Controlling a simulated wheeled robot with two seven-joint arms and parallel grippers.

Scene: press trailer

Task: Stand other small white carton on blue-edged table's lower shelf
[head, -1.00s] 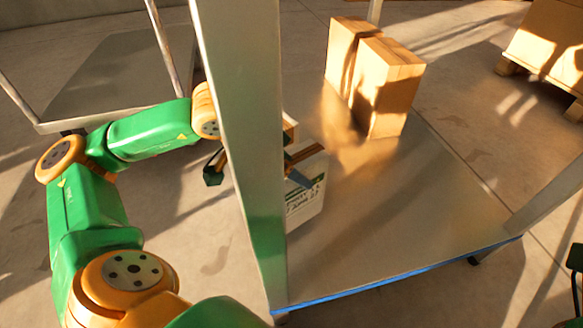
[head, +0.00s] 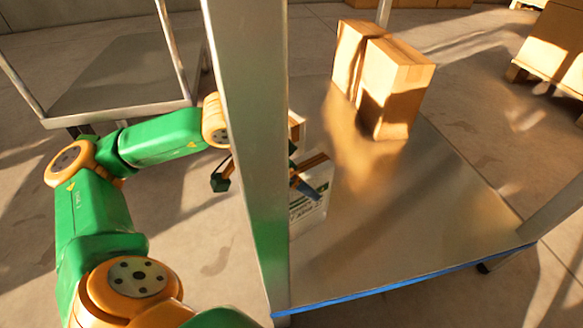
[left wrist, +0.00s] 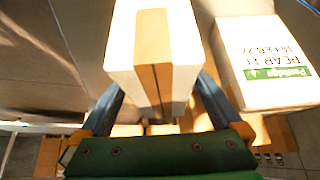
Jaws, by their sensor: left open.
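In the left wrist view, a small white carton (left wrist: 187,42) with a brown tape strip lies between the fingers of my left gripper (left wrist: 161,92), which is open, one finger on each side. A second white carton (left wrist: 262,50) with a green label and dark print is just right of it. In the head view the labelled carton (head: 312,204) stands on the blue-edged table's lower shelf (head: 400,235), close to the near post. The taped carton is mostly hidden behind that post and the gripper, so I cannot tell whether it rests on the shelf. My right gripper is not in view.
A grey table post (head: 250,150) rises in front of my left wrist. Two brown boxes (head: 397,88) stand at the shelf's back. The shelf's middle and right are clear. Another grey table (head: 125,75) is at back left, and boxes on a pallet (head: 550,45) at back right.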

